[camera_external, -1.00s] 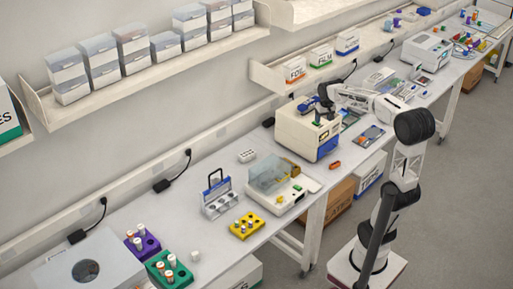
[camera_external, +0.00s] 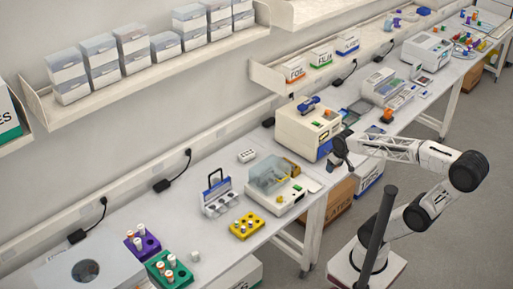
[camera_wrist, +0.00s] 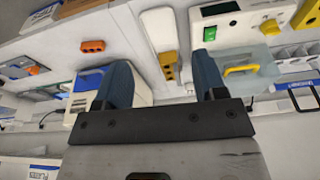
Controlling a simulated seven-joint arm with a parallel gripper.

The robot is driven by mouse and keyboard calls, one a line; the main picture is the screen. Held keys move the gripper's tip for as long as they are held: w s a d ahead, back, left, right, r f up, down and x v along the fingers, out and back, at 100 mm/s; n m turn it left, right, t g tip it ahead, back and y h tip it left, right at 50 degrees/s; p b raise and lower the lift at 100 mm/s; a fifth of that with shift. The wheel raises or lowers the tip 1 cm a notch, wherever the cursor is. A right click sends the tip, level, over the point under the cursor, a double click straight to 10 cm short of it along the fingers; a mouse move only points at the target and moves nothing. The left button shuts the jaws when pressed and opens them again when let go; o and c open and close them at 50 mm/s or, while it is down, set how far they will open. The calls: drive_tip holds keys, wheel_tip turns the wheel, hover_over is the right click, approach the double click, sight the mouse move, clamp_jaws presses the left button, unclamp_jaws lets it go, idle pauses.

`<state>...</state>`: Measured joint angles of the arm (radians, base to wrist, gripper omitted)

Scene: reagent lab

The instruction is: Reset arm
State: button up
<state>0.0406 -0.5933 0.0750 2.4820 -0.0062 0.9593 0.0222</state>
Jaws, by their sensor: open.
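My gripper (camera_external: 342,152) hangs over the front edge of the bench, in front of the cream box-shaped machine (camera_external: 308,128). In the wrist view, the two dark blue fingers of my gripper (camera_wrist: 161,75) are spread wide. Nothing is held between them. The bench surface shows some way beyond the fingertips. A dark blue item (camera_external: 309,103) lies on top of the cream machine.
A clear-lidded device (camera_external: 275,178) and a yellow rack (camera_external: 247,226) stand left of my gripper. An orange block (camera_wrist: 93,46) lies on the bench. Wall shelves (camera_external: 150,75) run above the bench.

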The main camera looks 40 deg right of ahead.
drive_tip(key=shift+s+a+f, duration=0.25)
drive_tip(key=shift+s+f, duration=0.15)
drive_tip(key=shift+s, duration=0.2)
drive_tip(key=shift+s+a+f, duration=0.25)
drive_tip(key=shift+s+f, duration=0.15)
drive_tip(key=shift+s, duration=0.2)
idle(2.3)
